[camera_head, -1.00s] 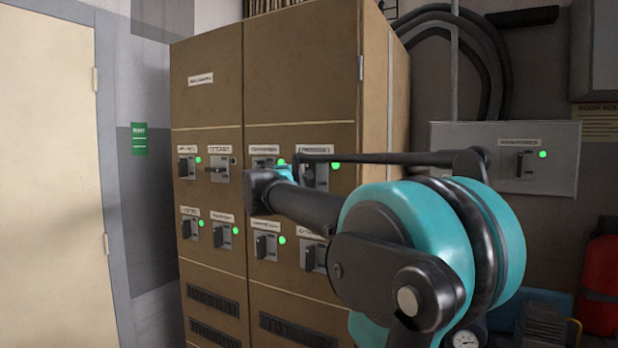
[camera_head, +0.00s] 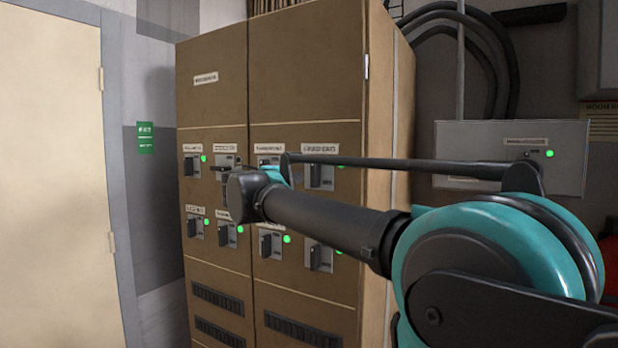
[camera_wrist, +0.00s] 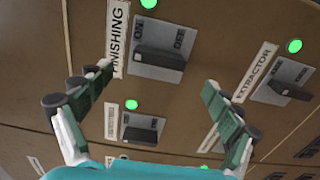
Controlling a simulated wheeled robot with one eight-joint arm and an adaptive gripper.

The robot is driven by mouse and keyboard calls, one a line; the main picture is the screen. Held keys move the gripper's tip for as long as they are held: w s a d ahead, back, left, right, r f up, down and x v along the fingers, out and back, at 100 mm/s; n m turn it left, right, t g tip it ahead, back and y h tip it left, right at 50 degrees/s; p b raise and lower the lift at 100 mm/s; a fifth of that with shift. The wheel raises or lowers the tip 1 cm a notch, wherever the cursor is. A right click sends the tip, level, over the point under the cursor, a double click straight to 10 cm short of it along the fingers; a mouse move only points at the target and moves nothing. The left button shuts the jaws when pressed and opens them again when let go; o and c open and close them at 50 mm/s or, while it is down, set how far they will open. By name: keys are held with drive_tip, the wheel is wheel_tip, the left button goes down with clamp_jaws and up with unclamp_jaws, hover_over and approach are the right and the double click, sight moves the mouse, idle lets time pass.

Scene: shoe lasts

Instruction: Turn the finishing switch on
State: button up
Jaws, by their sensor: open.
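The finishing switch (camera_wrist: 165,55) is in the upper middle of the wrist view, a dark handle on a grey plate marked ON and OFF. Its FINISHING label (camera_wrist: 117,38) is left of the plate, and a green lamp (camera_wrist: 148,3) is lit just above it. The handle lies lengthwise across the picture, its left end nearer ON. In the head view the switch (camera_head: 318,176) is in the upper row of the right door, partly behind my arm. My gripper (camera_wrist: 158,80) is open and empty, its fingers spread either side below the handle, with no contact visible.
The extractor switch (camera_wrist: 285,88) is right of the finishing switch in the wrist view. Another switch (camera_wrist: 140,134) sits between my fingers lower down. The brown cabinet (camera_head: 300,60) carries several switches; one (camera_head: 222,166) has a horizontal handle. A grey wall box (camera_head: 455,150) stands right.

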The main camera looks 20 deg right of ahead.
drive_tip(key=shift+v, duration=2.15)
drive_tip(key=s+d+f+m+g+y, duration=0.1)
drive_tip(key=s+f+m+g+y, duration=0.2)
drive_tip(key=f, duration=1.3)
drive_tip(key=s+d+f+m+g+y, duration=0.1)
drive_tip(key=s+f+g+y, duration=0.3)
drive_tip(key=f, duration=1.3)
drive_tip(key=s+a+f+m+y, duration=0.1)
drive_tip(key=s+a+f+y, duration=0.1)
drive_tip(key=f, duration=0.4)
drive_tip(key=s+a+f+m+y, duration=0.1)
drive_tip(key=s+a+f+y, duration=0.1)
drive_tip(key=s+a+f, duration=0.3)
drive_tip(key=s+a+f+m+y, duration=0.1)
drive_tip(key=s+a+f+y, duration=0.2)
drive_tip(key=s+f, duration=0.3)
wheel_tip(320, 180, down, 3)
drive_tip(key=shift+a+m, duration=0.25)
drive_tip(key=shift+m, duration=0.15)
drive_tip(key=shift+c, duration=0.6)
